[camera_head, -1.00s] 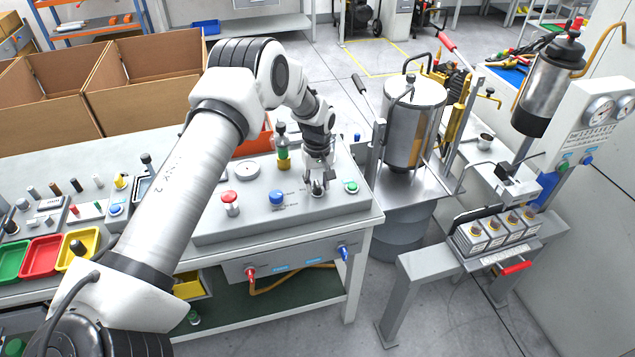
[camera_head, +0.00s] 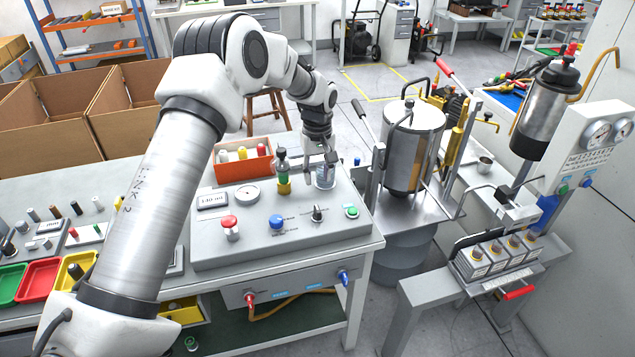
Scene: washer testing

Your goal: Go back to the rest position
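My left gripper (camera_head: 320,168) hangs over the back right part of the grey test console (camera_head: 290,250), fingers pointing down. Its fingers look spread apart. A small clear jar (camera_head: 325,179) shows just behind and below the fingertips; I cannot tell whether they touch it. The black selector knob (camera_head: 317,214) stands free in front of the gripper, with a gap between them. My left arm crosses the picture from the lower left. My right gripper is not in view.
A red button (camera_head: 230,228), blue button (camera_head: 277,222), green button (camera_head: 352,212), gauge (camera_head: 247,193) and bottle (camera_head: 283,172) stand on the console. Cardboard boxes (camera_head: 125,100) are behind my arm. A steel tank (camera_head: 413,150) stands right of the table.

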